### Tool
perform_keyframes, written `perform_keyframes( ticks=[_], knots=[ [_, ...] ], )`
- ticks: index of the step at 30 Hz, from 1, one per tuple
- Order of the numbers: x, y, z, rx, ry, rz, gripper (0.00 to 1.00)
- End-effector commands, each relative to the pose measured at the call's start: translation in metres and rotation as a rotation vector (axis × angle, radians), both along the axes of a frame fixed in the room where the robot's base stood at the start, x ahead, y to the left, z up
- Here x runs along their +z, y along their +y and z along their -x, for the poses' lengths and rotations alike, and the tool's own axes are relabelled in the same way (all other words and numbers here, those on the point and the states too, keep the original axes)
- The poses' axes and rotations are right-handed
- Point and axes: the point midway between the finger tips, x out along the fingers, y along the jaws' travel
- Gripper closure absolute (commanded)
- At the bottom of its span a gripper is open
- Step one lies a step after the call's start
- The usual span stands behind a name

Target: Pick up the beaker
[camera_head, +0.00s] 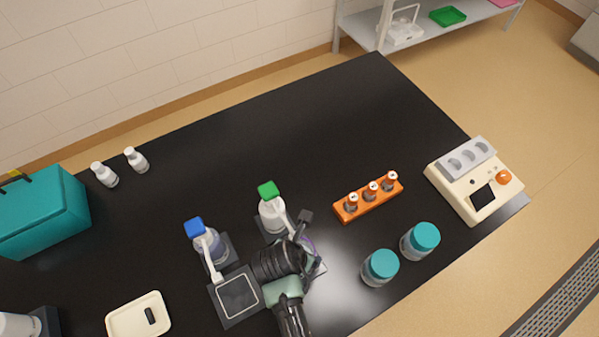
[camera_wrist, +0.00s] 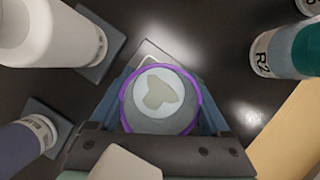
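The beaker (camera_wrist: 158,98) is a clear round vessel with a purple rim, seen from above in the wrist view. A pale irregular patch shows inside it. In the head view only a purple-edged part of the beaker (camera_head: 308,243) shows beside my gripper (camera_head: 312,243). My gripper's fingers (camera_wrist: 160,95) stand on both sides of the beaker, very close to its wall. Whether they press on it cannot be told. The beaker is on or just above a dark pad with a pale outline, and its base is hidden.
A green-capped bottle (camera_head: 271,212) and a blue-capped bottle (camera_head: 207,243) stand close by, left of the beaker. Two teal-lidded jars (camera_head: 380,268) (camera_head: 420,241) and an orange vial rack (camera_head: 368,198) are to the right. The table's far middle is clear.

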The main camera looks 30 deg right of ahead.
Motion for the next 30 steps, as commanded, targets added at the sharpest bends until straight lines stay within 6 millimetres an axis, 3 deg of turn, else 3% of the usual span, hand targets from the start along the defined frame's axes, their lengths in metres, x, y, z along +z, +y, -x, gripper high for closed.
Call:
perform_keyframes(
  ticks=[1, 9, 10, 22, 30],
  knots=[
    [0.0, 0.0, 0.0, 0.0, 0.0, 0.0, 0.31],
    [0.0, 0.0, 0.0, 0.0, 0.001, 0.0, 0.79],
    [0.0, 0.0, 0.0, 0.0, -0.001, 0.001, 0.82],
    [0.003, 0.0, 0.0, 0.0, -0.001, 0.001, 0.82],
    [0.015, 0.0, 0.003, 0.0, 0.001, 0.0, 0.82]
  ],
)
